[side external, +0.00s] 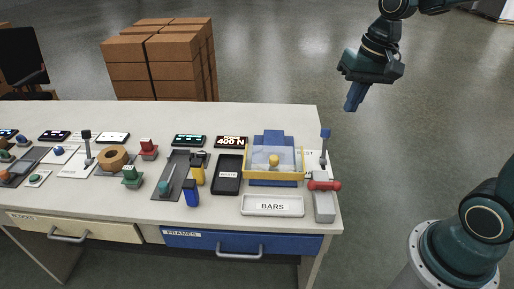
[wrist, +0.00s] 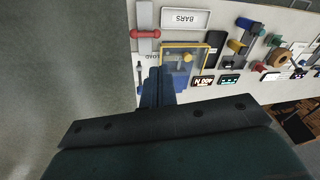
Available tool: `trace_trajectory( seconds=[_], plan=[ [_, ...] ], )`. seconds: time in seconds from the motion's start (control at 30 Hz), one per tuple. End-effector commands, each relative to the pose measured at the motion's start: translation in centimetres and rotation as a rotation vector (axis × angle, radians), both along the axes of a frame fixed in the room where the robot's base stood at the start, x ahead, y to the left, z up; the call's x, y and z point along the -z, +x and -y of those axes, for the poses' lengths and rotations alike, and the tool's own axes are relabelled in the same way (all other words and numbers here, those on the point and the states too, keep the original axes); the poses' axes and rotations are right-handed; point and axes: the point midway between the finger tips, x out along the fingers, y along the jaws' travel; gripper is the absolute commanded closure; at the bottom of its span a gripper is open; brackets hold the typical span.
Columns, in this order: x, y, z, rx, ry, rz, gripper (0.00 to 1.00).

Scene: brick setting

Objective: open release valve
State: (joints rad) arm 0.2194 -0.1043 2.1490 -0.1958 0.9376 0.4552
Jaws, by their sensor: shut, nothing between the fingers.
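A red-handled valve (side external: 325,185) sits on a grey block at the right end of the white bench; I take it for the release valve. It also shows in the wrist view (wrist: 146,34), at the upper left beside the bench edge. The handle lies crosswise over the block. My gripper (side external: 354,103) is shut and empty, high above the floor beyond the bench's right end, apart from the valve. In the wrist view its fingers (wrist: 158,86) are together and cover part of the bench near the clear-walled box.
A clear box with a yellow frame (side external: 273,160) and a blue-tipped lever (side external: 325,142) stand close to the valve. A BARS tray (side external: 272,206) lies left of it. Several fixtures fill the rest of the bench (side external: 270,115). The space around my gripper is free.

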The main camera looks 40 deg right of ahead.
Motion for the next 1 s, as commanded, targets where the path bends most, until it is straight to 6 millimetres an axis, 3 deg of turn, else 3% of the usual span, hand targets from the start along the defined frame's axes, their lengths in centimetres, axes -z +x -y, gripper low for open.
trace_trajectory(
  seconds=[0.5, 1.0],
  plan=[
    [5.5, 5.4, 3.7, 0.234, 0.106, -0.168, 1.00],
    [12.7, 8.9, 7.7, 0.462, 0.203, -0.328, 1.00]
  ],
)
